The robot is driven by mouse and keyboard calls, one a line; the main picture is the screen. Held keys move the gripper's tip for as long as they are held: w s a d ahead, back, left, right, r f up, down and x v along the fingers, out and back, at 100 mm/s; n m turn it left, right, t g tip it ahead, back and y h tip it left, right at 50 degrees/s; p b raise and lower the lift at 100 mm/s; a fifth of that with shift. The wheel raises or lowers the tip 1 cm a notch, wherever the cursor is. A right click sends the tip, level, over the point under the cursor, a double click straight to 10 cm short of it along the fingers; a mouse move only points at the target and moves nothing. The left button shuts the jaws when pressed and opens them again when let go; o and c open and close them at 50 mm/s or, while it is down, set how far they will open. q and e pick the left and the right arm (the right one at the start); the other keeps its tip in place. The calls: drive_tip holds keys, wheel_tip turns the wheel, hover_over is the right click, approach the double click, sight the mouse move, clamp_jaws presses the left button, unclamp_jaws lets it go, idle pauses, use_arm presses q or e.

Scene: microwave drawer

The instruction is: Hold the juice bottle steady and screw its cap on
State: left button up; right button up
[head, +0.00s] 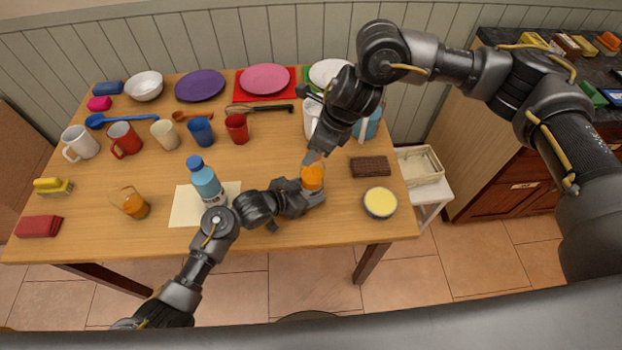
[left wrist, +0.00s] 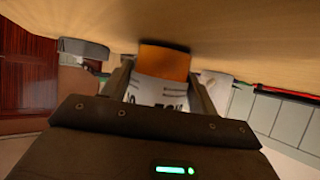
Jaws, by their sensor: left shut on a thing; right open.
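The juice bottle (head: 312,179) shows orange at the front right of the table, partly hidden by my grippers. My left gripper (head: 309,194) is shut around it from the left. In the left wrist view, the bottle's orange part and white label (left wrist: 160,76) lie between the fingers of my left gripper (left wrist: 162,98). My right gripper (head: 312,160) is open and points down from above, with its fingertips close to the bottle's top. I cannot tell whether they touch it. I cannot make out the cap as a separate piece.
A blue bottle (head: 204,180) stands on a pale mat (head: 182,212). A glass jug with orange liquid (head: 133,205) is further left. A brown block (head: 370,167) and a bowl with yellow contents (head: 380,203) are to the right. Mugs, cups and plates fill the back.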

drive_tip(key=n+g, duration=0.1)
drive_tip(key=n, duration=0.3)
drive_tip(key=shift+g, duration=0.4)
drive_tip(key=n+g, duration=0.1)
drive_tip(key=n, duration=0.4)
drive_tip(key=shift+g, duration=0.4)
drive_tip(key=c, duration=0.9)
drive_tip(key=m, duration=0.1)
drive_tip(key=m+t, duration=0.1)
drive_tip(key=m, duration=0.1)
drive_tip(key=shift+s+f+m, duration=0.1)
drive_tip(key=shift+s+m, duration=0.05)
drive_tip(key=shift+m, duration=0.15)
drive_tip(key=shift+c, duration=0.2)
drive_tip(key=m+t, duration=0.2)
drive_tip(key=m, duration=0.2)
drive_tip(key=shift+d+m, duration=0.1)
drive_tip(key=shift+m, duration=0.3)
drive_tip(key=m+t, duration=0.1)
drive_tip(key=m, duration=0.1)
drive_tip(key=m+t+h, duration=0.1)
drive_tip(key=m, duration=0.4)
drive_tip(key=m+t+h, duration=0.1)
drive_tip(key=m, duration=0.1)
drive_tip(key=shift+m+h, duration=0.3)
